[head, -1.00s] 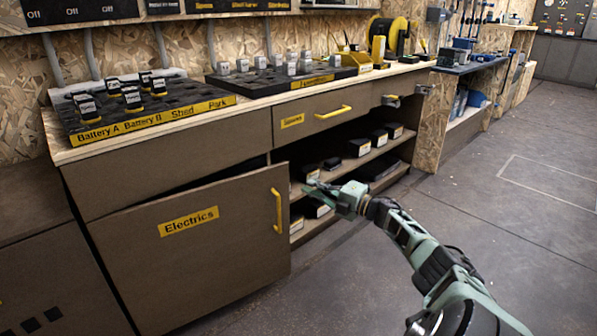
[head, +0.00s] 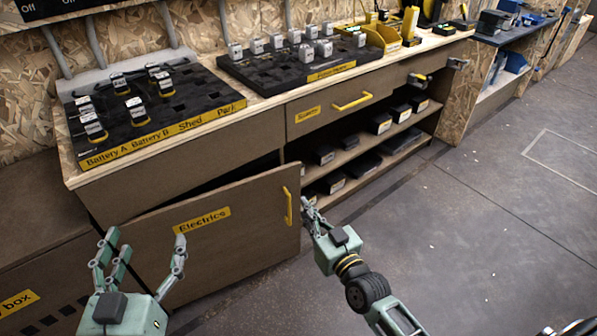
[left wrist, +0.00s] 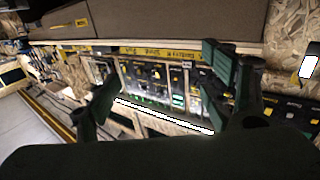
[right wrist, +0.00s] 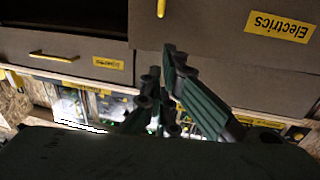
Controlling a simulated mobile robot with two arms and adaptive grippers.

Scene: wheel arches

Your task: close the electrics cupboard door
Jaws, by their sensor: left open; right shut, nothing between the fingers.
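The electrics cupboard door (head: 235,235) is brown with a yellow "Electrics" label and a yellow vertical handle (head: 288,206) near its right edge. It stands partly open, with a dark gap along its top. My right gripper (head: 308,210) is shut and empty, just right of the handle and the door's free edge; I cannot tell whether it touches. In the right wrist view the door (right wrist: 230,50) shows upside down beyond the fingers. My left gripper (head: 143,243) is open and empty, in front of the door's left part.
The worktop above holds a battery tray (head: 215,118) and a second black tray (head: 290,78). Open shelves (head: 350,153) with several boxes are right of the door. A drawer with a yellow handle (head: 352,101) is above them. The floor (head: 470,240) to the right is clear.

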